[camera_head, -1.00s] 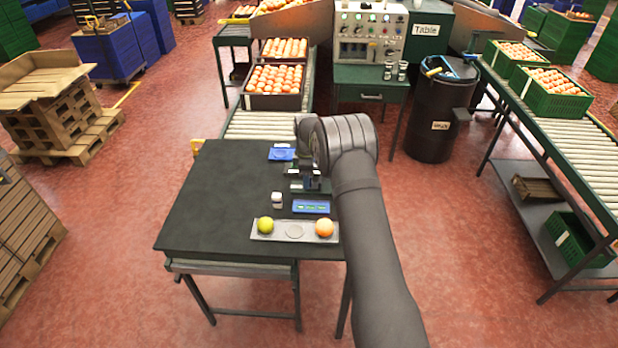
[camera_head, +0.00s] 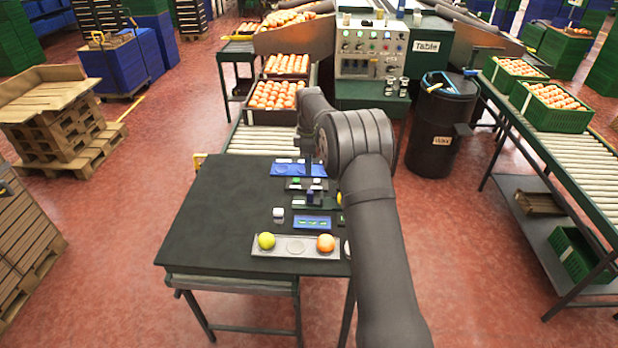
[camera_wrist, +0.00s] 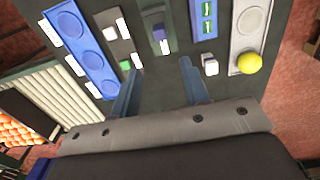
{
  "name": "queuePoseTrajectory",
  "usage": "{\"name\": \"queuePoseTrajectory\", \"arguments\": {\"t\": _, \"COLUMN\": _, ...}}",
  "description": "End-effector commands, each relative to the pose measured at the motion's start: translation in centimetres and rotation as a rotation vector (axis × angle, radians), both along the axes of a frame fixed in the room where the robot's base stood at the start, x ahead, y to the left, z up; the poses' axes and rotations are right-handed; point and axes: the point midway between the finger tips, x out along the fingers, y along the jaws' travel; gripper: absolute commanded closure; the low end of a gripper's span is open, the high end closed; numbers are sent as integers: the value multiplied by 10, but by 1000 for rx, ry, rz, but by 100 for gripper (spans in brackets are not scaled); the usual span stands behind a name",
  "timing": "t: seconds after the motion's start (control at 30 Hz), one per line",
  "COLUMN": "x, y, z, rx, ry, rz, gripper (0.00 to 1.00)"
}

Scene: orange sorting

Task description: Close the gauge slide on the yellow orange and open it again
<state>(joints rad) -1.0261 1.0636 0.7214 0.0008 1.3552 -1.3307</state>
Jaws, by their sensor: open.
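The yellow orange (camera_head: 266,241) sits in the left end of a pale tray (camera_head: 297,254); it also shows in the wrist view (camera_wrist: 249,63). An orange-coloured fruit (camera_head: 326,243) sits at the tray's right end, with an empty round recess between them. A small dark device with a blue-purple block (camera_wrist: 159,34), which looks like the gauge slide, stands ahead of my fingers in the wrist view. I cannot tell its slide position, and no fruit shows in it. My gripper (camera_wrist: 158,84) is open and empty, its two fingers apart above the table.
A blue tray with round recesses (camera_wrist: 88,47) and a grey plate (camera_wrist: 116,36) lie left of the device in the wrist view. A blue panel (camera_head: 312,222) and a white cube (camera_head: 278,213) lie near the fruit tray. The table's left side (camera_head: 215,215) is clear.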

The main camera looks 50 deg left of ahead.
Motion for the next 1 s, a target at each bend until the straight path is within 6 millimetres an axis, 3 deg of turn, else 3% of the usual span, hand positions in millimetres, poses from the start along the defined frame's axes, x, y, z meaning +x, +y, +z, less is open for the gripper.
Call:
{"name": "queuePoseTrajectory", "arguments": {"t": 0.2, "x": 0, "y": 0, "z": 32, "rx": 1, "ry": -1, "rz": 0, "gripper": 58}}
{"name": "queuePoseTrajectory", "arguments": {"t": 0.43, "x": 0, "y": 0, "z": 40, "rx": -1, "ry": 1, "rz": 0, "gripper": 58}}
{"name": "queuePoseTrajectory", "arguments": {"t": 0.77, "x": 0, "y": 0, "z": 36, "rx": -2, "ry": 2, "rz": 0, "gripper": 58}}
{"name": "queuePoseTrajectory", "arguments": {"t": 1.0, "x": 0, "y": -1, "z": 2, "rx": -4, "ry": 2, "rz": 0, "gripper": 58}}
